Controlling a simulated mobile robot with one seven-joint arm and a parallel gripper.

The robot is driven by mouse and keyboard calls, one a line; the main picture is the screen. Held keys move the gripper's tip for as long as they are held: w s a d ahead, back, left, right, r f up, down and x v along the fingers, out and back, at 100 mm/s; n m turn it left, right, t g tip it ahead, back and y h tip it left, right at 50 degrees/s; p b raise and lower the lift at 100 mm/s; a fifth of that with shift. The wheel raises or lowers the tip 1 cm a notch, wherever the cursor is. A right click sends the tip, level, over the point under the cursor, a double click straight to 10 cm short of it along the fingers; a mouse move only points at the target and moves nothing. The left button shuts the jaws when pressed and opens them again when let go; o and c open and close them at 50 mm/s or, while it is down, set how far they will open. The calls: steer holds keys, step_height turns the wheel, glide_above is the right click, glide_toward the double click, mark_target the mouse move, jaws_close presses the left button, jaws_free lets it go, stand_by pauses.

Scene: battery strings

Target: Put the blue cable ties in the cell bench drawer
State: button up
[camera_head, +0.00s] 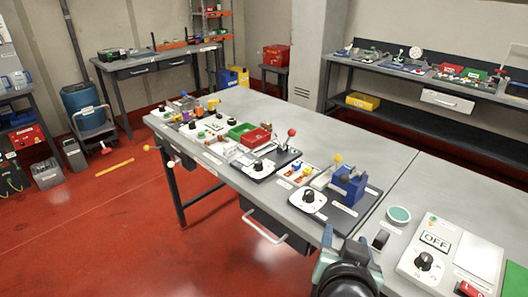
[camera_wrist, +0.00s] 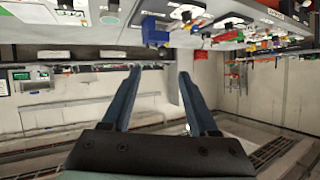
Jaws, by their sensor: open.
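I cannot pick out the blue cable ties for certain; a small white tray (camera_head: 298,174) on the grey bench (camera_head: 385,150) holds tiny blue, yellow and red pieces. A dark drawer (camera_head: 262,217) with a pale bar handle hangs under the bench's front edge and looks shut; no label on it is readable. My gripper (camera_wrist: 157,72) shows in the wrist view with its two blue-grey fingers apart and nothing between them. The wrist view looks upside down, with the bench along its top. In the head view part of my arm is at the bottom, right of the drawer.
A blue vise (camera_head: 348,185), dial boxes, a red bin (camera_head: 256,137) and a green bin (camera_head: 241,130) crowd the bench front. A white OFF panel (camera_head: 450,254) is at right. Other benches stand behind. A yellow bar (camera_head: 115,167) lies on the mostly clear red floor.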

steer(key=w+a+r+n+t, duration=0.1)
steer(key=a+r+t, duration=0.2)
steer(key=r, duration=0.6)
steer(key=w+a+r+n+t, duration=0.1)
steer(key=w+a+r+t, duration=0.2)
steer(key=r, duration=0.6)
steer(key=s+a+r+n+t+y, duration=0.1)
steer(key=s+a+r+t, duration=0.2)
steer(key=r, duration=0.4)
steer(key=s+a+r+n+t+y, duration=0.1)
steer(key=s+a+r+t+y, duration=0.1)
steer(key=r, duration=0.6)
steer(key=s+a+r+n+t+y, duration=0.2)
steer(key=s+a+r+t, duration=0.2)
steer(key=s+a+r, duration=0.1)
step_height(320, 180, up, 2)
steer(key=shift+s+a+r+t, duration=0.2)
steer(key=shift+s+a+t, duration=0.15)
steer(key=shift+s, duration=0.55)
